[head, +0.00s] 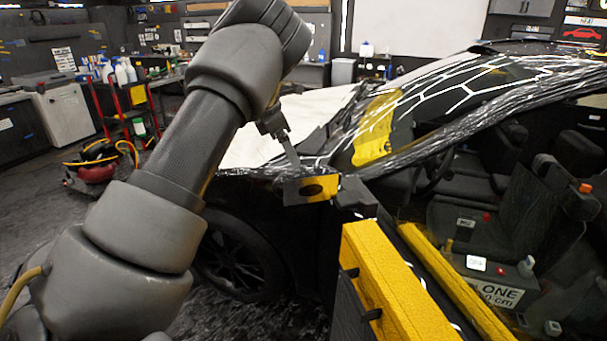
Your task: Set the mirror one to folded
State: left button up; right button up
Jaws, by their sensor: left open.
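A side mirror (311,189) shows at the front of the car's door opening, with a yellow face and a dark oval mark. A black block-like part (356,196) adjoins it on the right. Whether the mirror is folded I cannot tell from this angle. My left arm comes in from the lower left and bends down over the front fender. My left gripper (291,158) is open, its fingers pointing down just above and behind the mirror's upper left edge. Whether it touches the mirror is unclear. My right gripper is not in view.
The black car (245,230) fills the centre and right, its windshield covered with film. A yellow-padded door (385,285) stands open in front. A red cart (135,100) with bottles and a red vacuum (95,165) stand at left.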

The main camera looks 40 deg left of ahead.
aim_at(305, 176)
pick_arm(q)
jog(key=x, duration=0.5)
jog(key=p+x, duration=0.1)
jog(key=x, duration=0.4)
jog(key=shift+w+d+f, duration=0.15)
jog(key=shift+w, duration=0.2)
jog(key=c, duration=1.3)
jog(key=shift+p, duration=0.3)
jog(key=shift+c, duration=0.4)
